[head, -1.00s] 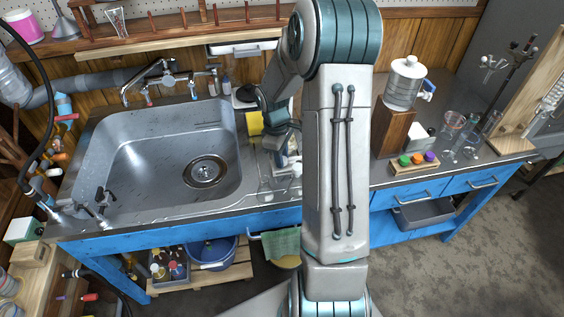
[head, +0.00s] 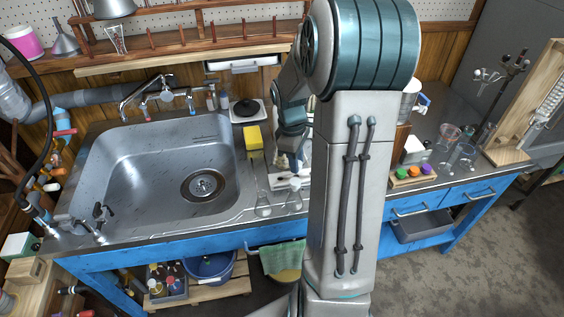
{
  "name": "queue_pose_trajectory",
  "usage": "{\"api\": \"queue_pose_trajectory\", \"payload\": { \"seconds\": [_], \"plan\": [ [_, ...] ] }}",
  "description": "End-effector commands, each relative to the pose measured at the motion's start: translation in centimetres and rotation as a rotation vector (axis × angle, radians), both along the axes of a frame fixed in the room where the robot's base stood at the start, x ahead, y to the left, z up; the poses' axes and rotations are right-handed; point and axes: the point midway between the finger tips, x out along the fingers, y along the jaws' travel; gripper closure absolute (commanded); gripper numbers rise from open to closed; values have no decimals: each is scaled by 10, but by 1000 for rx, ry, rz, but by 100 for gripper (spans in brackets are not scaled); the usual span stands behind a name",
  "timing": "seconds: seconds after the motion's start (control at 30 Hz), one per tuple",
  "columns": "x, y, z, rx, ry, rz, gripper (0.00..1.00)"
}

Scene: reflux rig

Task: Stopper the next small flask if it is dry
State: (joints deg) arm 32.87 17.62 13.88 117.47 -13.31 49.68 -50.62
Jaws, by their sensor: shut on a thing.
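Two small clear glass flasks stand at the bench's front edge, right of the sink: a left one (head: 263,204) and a right one (head: 293,201). Whether either is wet inside is too small to tell. My gripper (head: 297,163) points down behind my arm, above the area behind the flasks. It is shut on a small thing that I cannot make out. My arm hides part of the bench between.
The steel sink (head: 150,175) fills the left of the bench. Glassware (head: 465,156) and a wooden stand (head: 512,150) occupy the right end. My arm crosses the middle.

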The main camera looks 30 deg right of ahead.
Motion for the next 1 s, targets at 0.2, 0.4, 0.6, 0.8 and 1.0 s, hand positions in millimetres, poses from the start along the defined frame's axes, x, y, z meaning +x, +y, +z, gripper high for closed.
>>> {"api": "queue_pose_trajectory", "payload": {
  "seconds": [0.2,0.4,0.6,0.8,1.0],
  "plan": [
    [-33,-19,23,-1,-1,-2,96],
    [-49,-29,35,-1,-1,1,96],
    [-47,-15,41,5,0,8,96],
    [-35,16,43,10,1,12,96],
    [-27,46,45,13,1,12,96]
  ]
}}
